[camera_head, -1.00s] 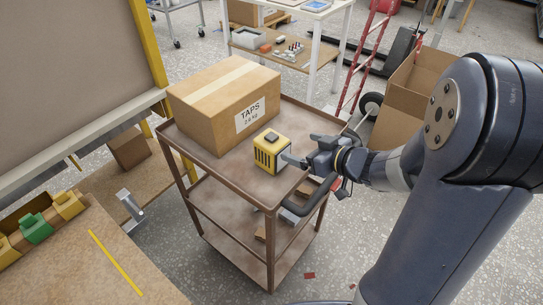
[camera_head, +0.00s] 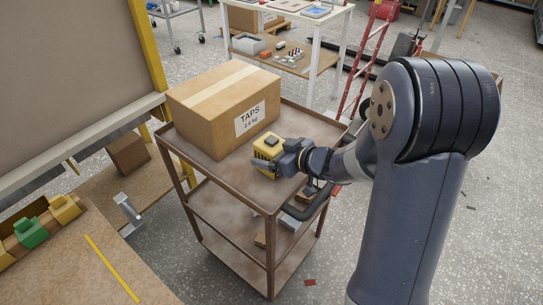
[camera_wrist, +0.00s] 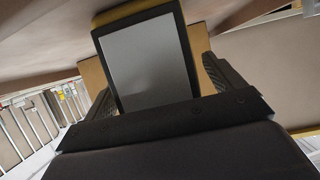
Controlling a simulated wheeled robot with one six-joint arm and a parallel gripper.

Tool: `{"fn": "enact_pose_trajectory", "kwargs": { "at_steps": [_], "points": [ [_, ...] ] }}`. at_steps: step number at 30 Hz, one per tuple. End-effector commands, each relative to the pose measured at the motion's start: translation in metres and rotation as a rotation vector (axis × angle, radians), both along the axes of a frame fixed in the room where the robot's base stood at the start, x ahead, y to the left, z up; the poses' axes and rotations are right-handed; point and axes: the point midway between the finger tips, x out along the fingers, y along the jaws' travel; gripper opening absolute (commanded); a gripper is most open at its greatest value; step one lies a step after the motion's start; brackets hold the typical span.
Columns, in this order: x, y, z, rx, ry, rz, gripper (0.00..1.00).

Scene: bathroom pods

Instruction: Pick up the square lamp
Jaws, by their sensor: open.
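The square lamp (camera_head: 268,141) is a small yellow block with a dark knob on top, standing on the top shelf of a brown cart (camera_head: 213,172). In the wrist view the lamp (camera_wrist: 148,62) shows as a grey panel in a dark frame with a yellow edge. My gripper (camera_head: 270,164) is open at the lamp's near right side and hides part of it. In the wrist view the fingers of my gripper (camera_wrist: 158,92) stand one on each side of the panel. I cannot tell whether they touch it.
A cardboard box marked TAPS (camera_head: 222,108) stands just behind and left of the lamp on the same shelf. The cart has raised edges and lower shelves. A workbench (camera_head: 75,262) is at the lower left, and a white table (camera_head: 320,45) stands behind.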

Motion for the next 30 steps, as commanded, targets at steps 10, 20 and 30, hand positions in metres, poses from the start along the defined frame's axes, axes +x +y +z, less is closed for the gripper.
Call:
{"fn": "enact_pose_trajectory", "kwargs": {
  "at_steps": [10,20,30],
  "points": [
    [0.0050,0.0053,-0.0031,0.000,0.000,-0.001,0.87],
    [0.0049,0.0051,-0.0030,0.000,0.000,-0.001,0.60],
    [0.0048,0.0051,-0.0030,0.000,0.000,-0.001,0.33]
  ]
}}
